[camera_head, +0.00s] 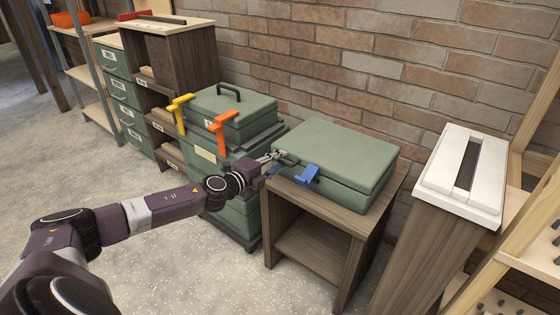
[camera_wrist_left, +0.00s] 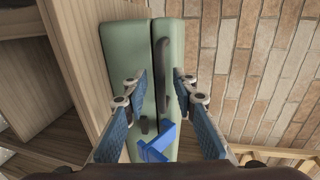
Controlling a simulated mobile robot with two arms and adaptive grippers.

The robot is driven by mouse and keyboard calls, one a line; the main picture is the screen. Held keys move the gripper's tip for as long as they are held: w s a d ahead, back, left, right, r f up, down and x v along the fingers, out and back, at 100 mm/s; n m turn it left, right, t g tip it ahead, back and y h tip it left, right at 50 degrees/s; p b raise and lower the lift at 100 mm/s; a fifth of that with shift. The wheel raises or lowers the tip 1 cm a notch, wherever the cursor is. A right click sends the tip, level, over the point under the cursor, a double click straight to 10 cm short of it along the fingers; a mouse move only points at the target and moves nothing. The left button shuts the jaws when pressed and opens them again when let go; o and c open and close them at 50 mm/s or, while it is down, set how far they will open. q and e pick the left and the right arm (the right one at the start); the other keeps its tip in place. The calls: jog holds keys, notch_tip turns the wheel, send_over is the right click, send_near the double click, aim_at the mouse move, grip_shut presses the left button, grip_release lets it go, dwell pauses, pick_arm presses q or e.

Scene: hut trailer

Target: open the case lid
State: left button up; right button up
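A green case (camera_head: 335,150) lies flat and shut on a small wooden stand (camera_head: 352,240). A blue clip-shaped piece (camera_head: 307,175) sits at its front edge. My left gripper (camera_head: 278,157) is at the case's front edge, left of the blue piece. In the left wrist view the case (camera_wrist_left: 120,50) shows its seam and a dark handle (camera_wrist_left: 161,55). The open fingers of my left gripper (camera_wrist_left: 160,85) stand either side of the handle's line, with the blue piece (camera_wrist_left: 157,148) low between them. I cannot tell whether they touch the case. My right gripper is out of view.
Left of the stand is another green case (camera_head: 235,105) with a black handle, on a drawer unit with yellow (camera_head: 180,112) and orange (camera_head: 222,128) clamps. A brick wall (camera_head: 400,60) is close behind. A white-topped cabinet (camera_head: 465,165) stands right. Open floor (camera_head: 190,250) lies left.

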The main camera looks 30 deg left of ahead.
pick_arm(q)
jog(key=shift+w+f, duration=0.1)
jog(key=shift+w, duration=0.35)
jog(key=shift+c, duration=0.7)
grip_shut()
